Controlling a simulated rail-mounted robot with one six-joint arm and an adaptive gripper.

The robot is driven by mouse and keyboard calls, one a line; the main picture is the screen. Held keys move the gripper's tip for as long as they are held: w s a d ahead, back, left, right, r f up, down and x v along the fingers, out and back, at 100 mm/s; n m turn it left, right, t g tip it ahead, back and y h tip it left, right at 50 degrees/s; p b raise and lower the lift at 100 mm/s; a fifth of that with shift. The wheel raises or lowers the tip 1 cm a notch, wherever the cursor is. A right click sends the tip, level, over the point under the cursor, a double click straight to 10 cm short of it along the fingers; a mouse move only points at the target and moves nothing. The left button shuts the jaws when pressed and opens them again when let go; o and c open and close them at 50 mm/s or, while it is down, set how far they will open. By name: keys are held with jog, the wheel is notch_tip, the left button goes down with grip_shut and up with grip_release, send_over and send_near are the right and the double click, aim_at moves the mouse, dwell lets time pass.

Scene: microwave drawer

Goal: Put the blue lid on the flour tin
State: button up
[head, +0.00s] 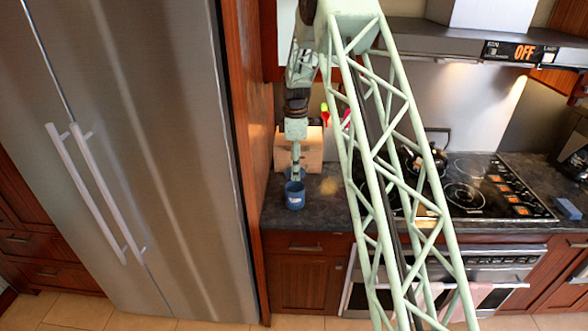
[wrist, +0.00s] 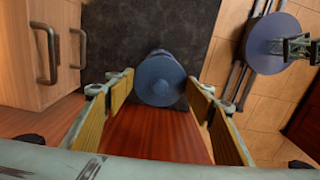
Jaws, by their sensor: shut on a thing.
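The blue flour tin (head: 295,198) stands upright on the dark counter near the fridge side, with a pale label on its front. My gripper (head: 296,174) points down just above and behind the tin's top. The blue lid (head: 288,173) shows as a small blue patch at my fingertips, partly hidden by them. In the wrist view the round lid (wrist: 160,82) lies flat between the two fingertips, and my gripper (wrist: 161,88) is shut on it. A bit of the tin's body (wrist: 158,53) shows behind the lid; the lid hides most of its top.
A wooden block (head: 310,148) stands at the back of the counter (head: 330,214), behind my gripper. The tall fridge (head: 130,150) and a wood panel bound the left. A stove (head: 470,185) with a kettle (head: 415,157) is to the right.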

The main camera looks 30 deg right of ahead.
jog(key=shift+f, duration=0.1)
dwell(0.4)
jog(key=shift+f+b, duration=1.85)
jog(key=shift+f, duration=0.9)
jog(key=shift+f+b, duration=0.55)
jog(key=shift+b, duration=0.3)
dwell(1.7)
dwell(0.4)
jog(key=o, duration=0.9)
jog(key=shift+o, duration=0.4)
jog(key=o, duration=0.4)
